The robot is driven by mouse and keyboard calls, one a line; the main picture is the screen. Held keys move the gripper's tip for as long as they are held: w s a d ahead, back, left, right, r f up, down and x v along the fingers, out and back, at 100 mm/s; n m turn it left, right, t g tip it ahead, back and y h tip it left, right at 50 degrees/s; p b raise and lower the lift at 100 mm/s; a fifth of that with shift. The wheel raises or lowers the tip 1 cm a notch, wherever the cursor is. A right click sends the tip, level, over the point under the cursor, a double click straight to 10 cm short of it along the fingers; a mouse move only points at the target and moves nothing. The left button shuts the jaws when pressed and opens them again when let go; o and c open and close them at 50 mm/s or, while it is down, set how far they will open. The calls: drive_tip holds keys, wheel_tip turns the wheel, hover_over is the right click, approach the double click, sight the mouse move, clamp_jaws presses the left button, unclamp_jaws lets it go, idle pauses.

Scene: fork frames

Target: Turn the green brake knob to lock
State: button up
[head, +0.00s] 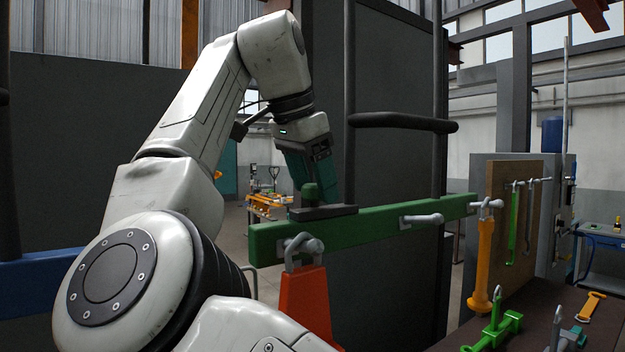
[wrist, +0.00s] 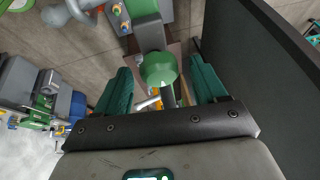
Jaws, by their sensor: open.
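The green brake knob (head: 310,194) stands upright on a dark base plate (head: 322,212) on top of a green beam (head: 365,222) in the head view. My gripper (head: 313,180) points down from above, right by the knob. In the wrist view the round top of the knob (wrist: 159,69) lies between my two teal fingers (wrist: 160,82). The fingers are spread, with a visible gap on each side of the knob. In the head view the near finger hides part of the space around the knob. I see no lock marking.
An orange-red tapered piece (head: 304,302) hangs from a hook under the beam's near end. A yellow hanging tool (head: 484,262) is at its far end. A dark upright panel (head: 395,90) stands close behind the beam. A bench (head: 540,315) with green tools is at lower right.

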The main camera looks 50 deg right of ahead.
drive_tip(key=c, duration=1.1)
drive_tip(key=shift+o, duration=0.2)
drive_tip(key=n+t, duration=0.2)
drive_tip(key=n, duration=0.2)
drive_tip(key=shift+s+n, duration=0.1)
drive_tip(key=shift+n, duration=0.3)
drive_tip(key=n, duration=0.2)
drive_tip(key=n+t+y, duration=0.1)
drive_tip(key=n, duration=0.1)
drive_tip(key=shift+d+r+n+t+y, duration=0.1)
drive_tip(key=shift+d+n+t+y, duration=0.05)
drive_tip(key=shift+n+t+y, duration=0.15)
drive_tip(key=n, duration=0.2)
drive_tip(key=n+t+y, duration=0.1)
drive_tip(key=n, duration=0.1)
drive_tip(key=shift+s+d+n+y, duration=0.1)
drive_tip(key=shift+n+y, duration=0.2)
drive_tip(key=shift+d+n+y, duration=0.1)
drive_tip(key=shift+n+y, duration=0.7)
drive_tip(key=shift+n, duration=1.1)
